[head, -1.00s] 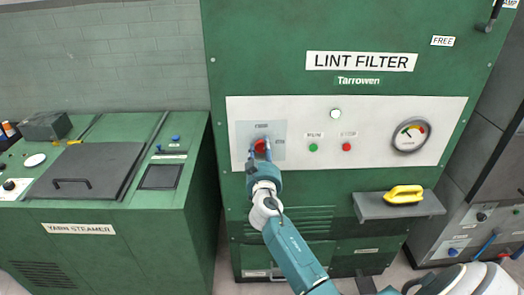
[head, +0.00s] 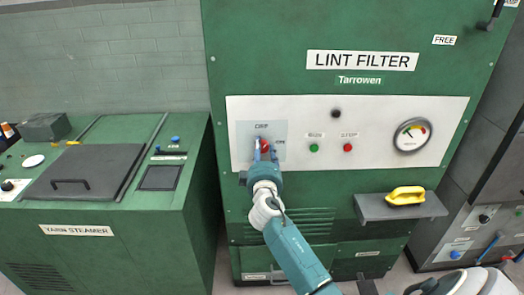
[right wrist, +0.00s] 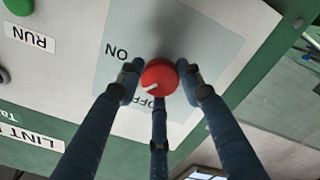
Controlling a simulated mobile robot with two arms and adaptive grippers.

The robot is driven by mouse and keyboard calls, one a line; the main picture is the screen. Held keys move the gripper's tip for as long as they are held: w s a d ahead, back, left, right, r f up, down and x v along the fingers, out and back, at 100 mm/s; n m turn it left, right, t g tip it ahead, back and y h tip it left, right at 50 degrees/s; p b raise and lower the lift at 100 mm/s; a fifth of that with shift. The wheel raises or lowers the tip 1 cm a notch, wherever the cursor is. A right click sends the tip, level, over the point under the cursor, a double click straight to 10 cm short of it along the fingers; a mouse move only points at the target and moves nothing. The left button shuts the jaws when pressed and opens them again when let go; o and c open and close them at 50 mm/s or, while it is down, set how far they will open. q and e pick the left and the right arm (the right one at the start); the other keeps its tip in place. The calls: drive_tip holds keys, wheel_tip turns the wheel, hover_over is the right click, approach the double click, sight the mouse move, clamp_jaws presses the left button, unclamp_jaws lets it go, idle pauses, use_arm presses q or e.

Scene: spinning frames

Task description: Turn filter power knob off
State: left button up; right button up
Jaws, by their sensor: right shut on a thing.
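The red filter power knob (head: 264,146) sits on a grey plate (head: 279,128) at the left of the lint filter's white panel. In the right wrist view the knob (right wrist: 160,75) is round, with a white mark pointing down-left, on the side of the OFF label, which a finger partly covers. The ON label (right wrist: 117,52) is up-left of it. My right gripper (head: 265,152) reaches up from below, its three blue fingers closed around the knob. The round lamp (head: 336,113) above the panel's middle is dark. My left gripper is not in view.
A green run button (head: 314,148), a red stop button (head: 348,148) and a gauge (head: 412,135) are right of the knob. A shelf (head: 372,207) with a yellow-handled tool (head: 406,195) juts out below. A yarn steamer (head: 120,245) stands left.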

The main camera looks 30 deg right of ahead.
drive_tip(key=n, duration=0.2)
drive_tip(key=f+n, duration=0.1)
drive_tip(key=shift+s+n, duration=0.15)
drive_tip(key=shift+n, duration=0.25)
drive_tip(key=shift+d+r+n+p, duration=0.1)
drive_tip(key=shift+n+p, duration=0.55)
drive_tip(key=shift+n, duration=1.15)
drive_tip(key=o, duration=1.2)
drive_tip(key=shift+c, duration=0.2)
drive_tip(key=shift+d+r, duration=0.1)
drive_tip(key=shift+r, duration=0.1)
drive_tip(key=shift+s, duration=0.1)
drive_tip(key=v, duration=1.2)
